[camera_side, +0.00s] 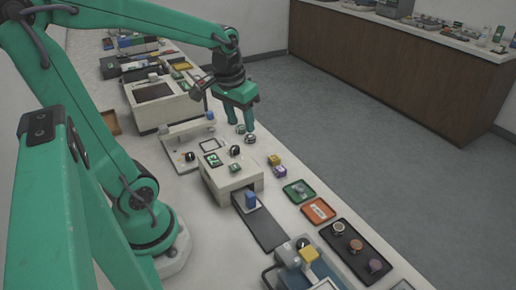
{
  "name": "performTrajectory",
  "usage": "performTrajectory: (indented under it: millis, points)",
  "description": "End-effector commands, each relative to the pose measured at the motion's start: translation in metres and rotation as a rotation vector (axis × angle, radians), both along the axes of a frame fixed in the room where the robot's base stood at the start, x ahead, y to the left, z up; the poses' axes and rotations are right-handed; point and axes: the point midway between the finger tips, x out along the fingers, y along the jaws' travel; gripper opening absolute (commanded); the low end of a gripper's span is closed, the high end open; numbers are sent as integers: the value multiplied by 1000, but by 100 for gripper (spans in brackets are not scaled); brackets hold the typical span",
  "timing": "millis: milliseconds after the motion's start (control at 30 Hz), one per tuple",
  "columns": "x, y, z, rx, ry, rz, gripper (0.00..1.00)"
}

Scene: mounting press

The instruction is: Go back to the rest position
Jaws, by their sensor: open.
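My gripper (247,130) is at the end of the green arm, pointing down with its two fingers apart. It is above the far side of the bench, just behind the white mounting press box (230,181). Nothing clearly shows between the fingers. Small round dark-and-light pieces (250,139) are beside or behind the fingertips; I cannot tell whether they touch. The press box has a black knob (235,151) and green-marked panels (212,160) on top. A blue block (250,199) stands at its front opening, by a dark strip (268,232).
Yellow (275,160) and purple (280,172) blocks lie right of the press. Green (299,192) and orange (318,211) trays and a dark tray (375,247) with round pieces line the right edge. A larger beige box (160,104) stands behind left. The floor beyond is clear.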

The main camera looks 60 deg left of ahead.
Motion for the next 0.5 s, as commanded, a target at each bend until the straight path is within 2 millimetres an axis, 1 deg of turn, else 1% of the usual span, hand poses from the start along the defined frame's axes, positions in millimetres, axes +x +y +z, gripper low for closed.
performTrajectory:
  millis: [33,200,400,500]
  points:
    - [-4,-9,6,9,-28,-29,47]
    - [-18,-35,20,28,-106,-116,47]
    - [-36,-62,32,44,-200,-215,47]
    - [-44,-72,36,47,-239,-257,47]
